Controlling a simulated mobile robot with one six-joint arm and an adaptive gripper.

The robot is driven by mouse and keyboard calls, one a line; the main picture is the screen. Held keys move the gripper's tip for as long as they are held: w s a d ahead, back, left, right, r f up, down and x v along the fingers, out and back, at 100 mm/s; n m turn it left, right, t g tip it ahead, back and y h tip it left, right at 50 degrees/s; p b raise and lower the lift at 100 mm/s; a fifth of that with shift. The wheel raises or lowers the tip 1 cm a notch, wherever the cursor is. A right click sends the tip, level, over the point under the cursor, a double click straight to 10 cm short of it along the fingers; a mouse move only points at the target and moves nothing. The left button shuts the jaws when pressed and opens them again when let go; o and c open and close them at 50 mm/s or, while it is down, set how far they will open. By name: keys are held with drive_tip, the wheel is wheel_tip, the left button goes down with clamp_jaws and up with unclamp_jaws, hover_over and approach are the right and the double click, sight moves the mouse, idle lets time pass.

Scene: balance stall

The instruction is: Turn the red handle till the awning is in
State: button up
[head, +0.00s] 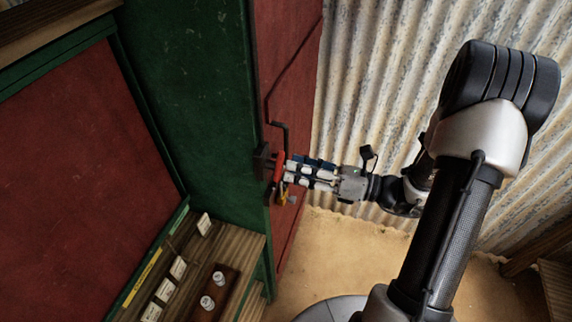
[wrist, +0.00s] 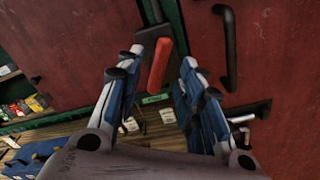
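The red handle (head: 279,163) is a short red grip on a dark mount, on the edge of the green and red stall wall. In the wrist view the red handle (wrist: 160,63) is slightly tilted and shows between the two fingers. My gripper (head: 289,171) reaches it from the right in the head view, its tips at or very close to the handle. In the wrist view my gripper (wrist: 161,62) has its blue and white fingers spread, with visible gaps on both sides of the handle. The awning is not recognisable in either view.
A black bent bar (head: 283,128) is close above the handle on the red panel (wrist: 272,50). A wooden counter (head: 243,252) with cards and white pieces is lower left. A corrugated wall (head: 370,80) stands behind; sandy floor lies below.

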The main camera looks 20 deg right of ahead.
sight(283, 165)
drive_tip(key=shift+x, duration=1.8)
drive_tip(key=shift+c, duration=0.5)
clamp_jaws()
